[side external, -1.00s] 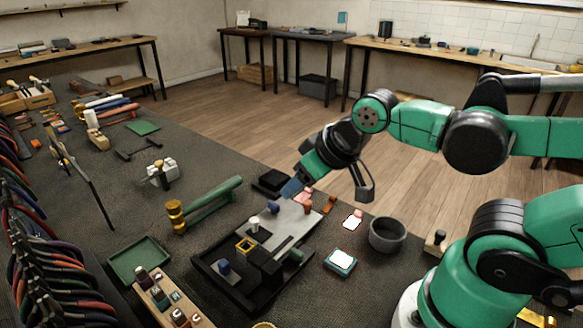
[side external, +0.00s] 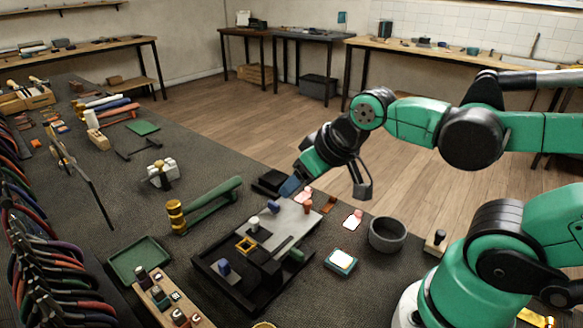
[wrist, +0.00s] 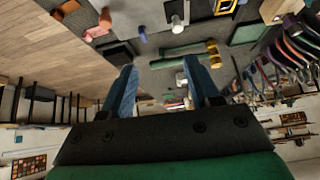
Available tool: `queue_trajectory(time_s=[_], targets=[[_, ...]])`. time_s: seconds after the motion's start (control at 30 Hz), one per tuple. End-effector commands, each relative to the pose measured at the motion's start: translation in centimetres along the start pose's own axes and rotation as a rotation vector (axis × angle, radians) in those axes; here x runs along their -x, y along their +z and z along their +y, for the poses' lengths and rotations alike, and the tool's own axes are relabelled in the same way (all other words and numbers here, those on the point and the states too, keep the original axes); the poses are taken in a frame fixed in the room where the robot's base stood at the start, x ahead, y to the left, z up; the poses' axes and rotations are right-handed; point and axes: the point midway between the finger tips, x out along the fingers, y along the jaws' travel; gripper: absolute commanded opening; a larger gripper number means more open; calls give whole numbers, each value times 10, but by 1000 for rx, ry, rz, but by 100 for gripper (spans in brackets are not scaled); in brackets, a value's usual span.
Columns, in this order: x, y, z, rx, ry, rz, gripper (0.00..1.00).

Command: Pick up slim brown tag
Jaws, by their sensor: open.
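A slim brown tag (side external: 330,203) lies on the dark bench mat, right of the light metal plate and beside some pink pieces (side external: 304,192). A brown piece, probably this tag, shows at the top left edge of the wrist view (wrist: 69,7). My gripper (side external: 290,187) is low near the far corner of the plate, left of the tag and apart from it. In the wrist view, its two blue fingers (wrist: 163,82) are spread with nothing between them.
A black box (side external: 270,182) sits close to my fingers. A black fixture (side external: 235,290) carries the plate. A grey bowl (side external: 387,234), a white-topped block (side external: 341,261) and a green-handled hammer (side external: 207,204) stand nearby.

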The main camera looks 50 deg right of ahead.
Motion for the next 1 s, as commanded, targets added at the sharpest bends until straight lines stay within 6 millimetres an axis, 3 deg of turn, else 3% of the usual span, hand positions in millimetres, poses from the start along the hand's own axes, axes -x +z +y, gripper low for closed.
queue_trajectory(time_s=[0.17,0.3,0.6,0.8,1.0], targets=[[-11,-11,28,-279,69,-113,55],[-29,-16,64,-614,163,-237,55],[-72,4,135,-1227,378,-433,55],[-84,16,152,-1384,443,-478,55],[-100,27,154,-1395,449,-481,55]])
